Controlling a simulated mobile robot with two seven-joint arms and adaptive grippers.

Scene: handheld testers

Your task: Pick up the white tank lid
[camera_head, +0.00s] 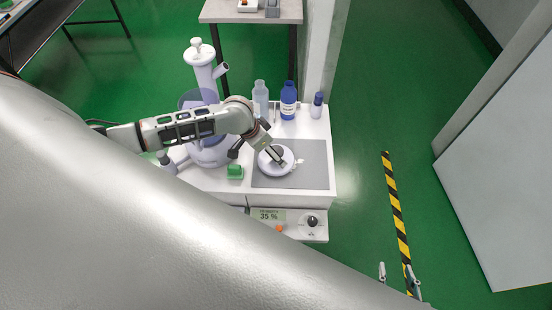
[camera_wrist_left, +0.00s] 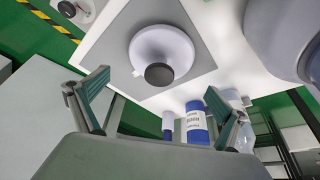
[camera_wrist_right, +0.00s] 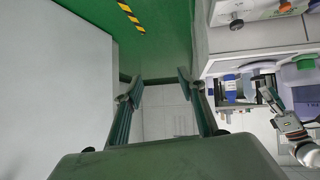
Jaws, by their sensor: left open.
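The white tank lid (camera_head: 268,167), a round disc with a dark knob, lies on a grey mat (camera_head: 312,165) on the white bench. In the left wrist view the lid (camera_wrist_left: 163,42) lies ahead with its knob (camera_wrist_left: 159,74) facing the camera. My left gripper (camera_head: 273,156) is over the lid, its open fingers (camera_wrist_left: 157,88) apart and nothing between them; it partly hides the lid in the head view. Whether a finger touches the knob I cannot tell. My right gripper (camera_head: 396,271) is open and empty, above the floor; its fingers show apart in the right wrist view (camera_wrist_right: 158,82).
A tall white tank (camera_head: 204,75) stands left of the mat, behind my left arm. A clear bottle (camera_head: 260,97), a blue bottle (camera_head: 288,101) and a small blue-capped bottle (camera_head: 317,106) line the back. A green block (camera_head: 235,172) sits left of the mat. A control panel (camera_head: 290,222) is in front.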

